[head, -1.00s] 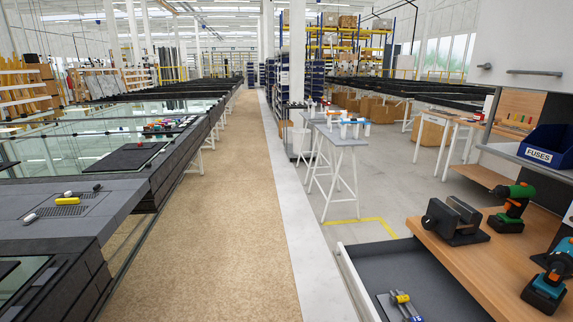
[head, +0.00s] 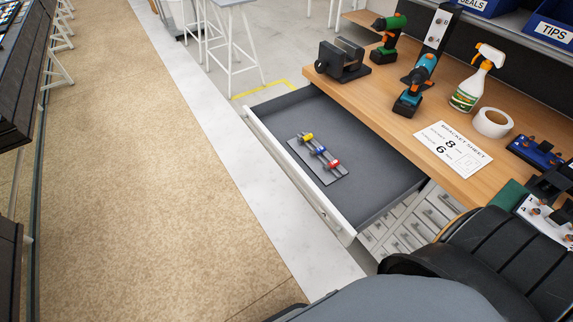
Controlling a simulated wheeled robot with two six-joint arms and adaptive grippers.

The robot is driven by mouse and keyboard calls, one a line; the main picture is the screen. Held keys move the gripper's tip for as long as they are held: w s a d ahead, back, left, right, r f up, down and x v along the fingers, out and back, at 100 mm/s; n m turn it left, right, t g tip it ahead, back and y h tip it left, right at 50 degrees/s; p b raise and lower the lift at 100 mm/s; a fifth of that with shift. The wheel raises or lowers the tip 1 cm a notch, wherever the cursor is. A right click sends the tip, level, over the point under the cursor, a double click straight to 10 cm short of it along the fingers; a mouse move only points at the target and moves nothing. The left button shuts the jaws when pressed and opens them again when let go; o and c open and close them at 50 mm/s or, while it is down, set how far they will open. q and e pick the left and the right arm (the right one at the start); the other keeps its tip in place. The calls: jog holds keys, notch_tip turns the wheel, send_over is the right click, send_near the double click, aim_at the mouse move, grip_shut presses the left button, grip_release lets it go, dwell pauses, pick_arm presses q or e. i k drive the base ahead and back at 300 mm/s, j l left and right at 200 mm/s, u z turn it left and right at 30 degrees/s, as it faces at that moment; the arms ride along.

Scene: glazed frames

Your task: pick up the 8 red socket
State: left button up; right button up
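A red socket (head: 333,164) sits at the near end of a small rail holder (head: 309,158) in the open drawer (head: 358,137). A blue socket (head: 317,151) is in the middle and a yellow socket (head: 307,138) at the far end. Size marks on the sockets are too small to read. Neither of my grippers shows in the head view.
The drawer sticks out left of the wooden workbench (head: 392,117). A vise (head: 342,60), two drills (head: 415,85), a spray bottle (head: 471,83), a tape roll (head: 492,123) and a bracket sheet (head: 453,148) reading 8 and 6 stand or lie on it. Tan floor (head: 140,180) at left is clear.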

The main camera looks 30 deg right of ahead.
aim_at(332, 165)
jog(key=z, duration=2.2)
jog(key=i+j+u, duration=0.2)
jog(key=i+j, duration=0.2)
jog(key=j, duration=0.25)
jog(key=i+j+u, duration=0.2)
jog(key=i+j, duration=0.2)
jog(key=j, duration=0.15)
